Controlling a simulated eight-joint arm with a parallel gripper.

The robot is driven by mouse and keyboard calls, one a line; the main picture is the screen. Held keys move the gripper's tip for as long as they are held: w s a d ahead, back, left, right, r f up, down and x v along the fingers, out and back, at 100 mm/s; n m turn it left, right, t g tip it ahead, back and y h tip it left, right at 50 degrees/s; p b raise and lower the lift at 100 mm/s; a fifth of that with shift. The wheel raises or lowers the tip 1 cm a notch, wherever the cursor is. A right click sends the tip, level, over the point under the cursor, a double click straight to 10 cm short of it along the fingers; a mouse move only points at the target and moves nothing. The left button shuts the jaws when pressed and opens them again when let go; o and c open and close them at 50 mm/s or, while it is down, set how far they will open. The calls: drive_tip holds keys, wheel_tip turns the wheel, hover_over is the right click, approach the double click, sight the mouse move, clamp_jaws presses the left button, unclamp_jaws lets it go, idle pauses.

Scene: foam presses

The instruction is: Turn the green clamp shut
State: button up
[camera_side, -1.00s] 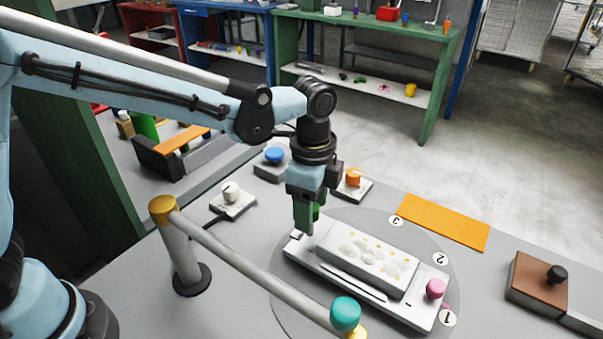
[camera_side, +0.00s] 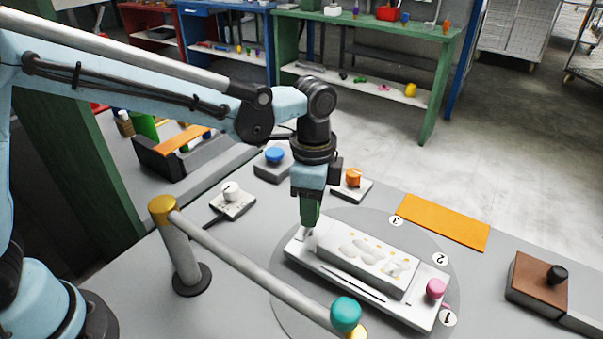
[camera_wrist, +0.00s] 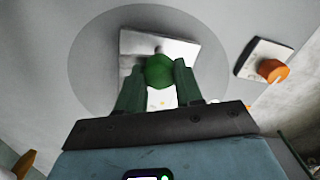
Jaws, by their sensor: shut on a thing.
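The green clamp's round knob (camera_wrist: 160,71) shows in the wrist view between my two green fingers. My gripper (camera_side: 309,224) is shut on it, pointing down at the left end of the white press plate (camera_side: 419,321); it also shows in the wrist view (camera_wrist: 158,80). In the side view the fingers hide the knob. A pale block with yellow spots (camera_side: 368,255) sits on the plate. A pink knob (camera_side: 436,289) is at the plate's right end.
A grey disc marked 1, 2, 3 (camera_side: 281,300) lies under the plate. A rail with a teal ball (camera_side: 345,314) crosses in front. An orange knob box (camera_side: 353,178), blue button (camera_side: 275,155) and white knob box (camera_side: 232,200) stand behind and left. An orange mat (camera_side: 443,222) lies right.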

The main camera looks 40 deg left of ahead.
drive_tip(key=n, duration=0.4)
drive_tip(key=shift+n, duration=0.3)
drive_tip(key=n, duration=0.3)
drive_tip(key=shift+n, duration=0.4)
drive_tip(key=n, duration=0.3)
drive_tip(key=shift+a, duration=0.1)
drive_tip(key=shift+n, duration=2.1)
drive_tip(key=o, duration=1)
drive_tip(key=shift+o, duration=0.2)
drive_tip(key=shift+r, duration=0.1)
wheel_tip(320, 180, up, 12)
